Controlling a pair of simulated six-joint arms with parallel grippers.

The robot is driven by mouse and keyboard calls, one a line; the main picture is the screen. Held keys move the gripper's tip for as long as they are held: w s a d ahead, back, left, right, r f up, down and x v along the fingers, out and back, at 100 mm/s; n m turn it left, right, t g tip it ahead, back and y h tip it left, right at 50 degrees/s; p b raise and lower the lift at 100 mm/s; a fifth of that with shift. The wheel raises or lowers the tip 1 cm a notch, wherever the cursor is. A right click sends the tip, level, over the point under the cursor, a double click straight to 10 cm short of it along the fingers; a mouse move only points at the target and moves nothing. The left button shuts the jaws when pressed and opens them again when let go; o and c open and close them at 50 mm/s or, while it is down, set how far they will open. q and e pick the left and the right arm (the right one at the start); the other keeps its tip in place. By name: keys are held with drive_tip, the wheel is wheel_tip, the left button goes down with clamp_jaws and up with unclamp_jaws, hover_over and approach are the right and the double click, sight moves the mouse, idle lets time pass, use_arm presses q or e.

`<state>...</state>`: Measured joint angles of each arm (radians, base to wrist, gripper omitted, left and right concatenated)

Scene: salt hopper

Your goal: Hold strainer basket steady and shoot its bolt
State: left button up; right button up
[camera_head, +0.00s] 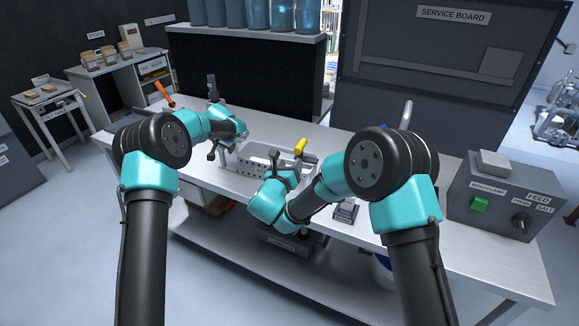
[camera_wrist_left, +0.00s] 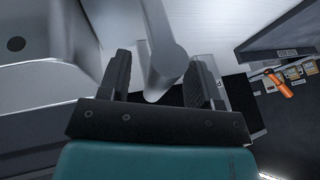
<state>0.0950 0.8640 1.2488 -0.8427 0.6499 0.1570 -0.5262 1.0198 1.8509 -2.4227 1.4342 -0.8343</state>
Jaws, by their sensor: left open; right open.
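The strainer basket (camera_head: 252,160) is a perforated grey metal box on the bench. My left gripper (camera_head: 228,148) is at its left end. In the left wrist view, my open left gripper (camera_wrist_left: 160,88) has a round-ended grey metal bar (camera_wrist_left: 163,65) between its fingers; I cannot tell if they touch it. My right gripper (camera_head: 289,162) is open at the right part of the basket, near a yellow handle (camera_head: 300,147). I cannot tell whether that handle belongs to the bolt. My right gripper and forearm hide the basket's front right side.
An orange-handled tool (camera_head: 164,93) lies at the bench's back left. A grey control box (camera_head: 490,205) with a green switch stands at the right end. A small dark block (camera_head: 346,211) sits near the front edge. The bench (camera_head: 450,250) is bare at front right.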

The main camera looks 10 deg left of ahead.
use_arm(q)
drive_tip(key=v, duration=1)
drive_tip(key=shift+s, duration=0.15)
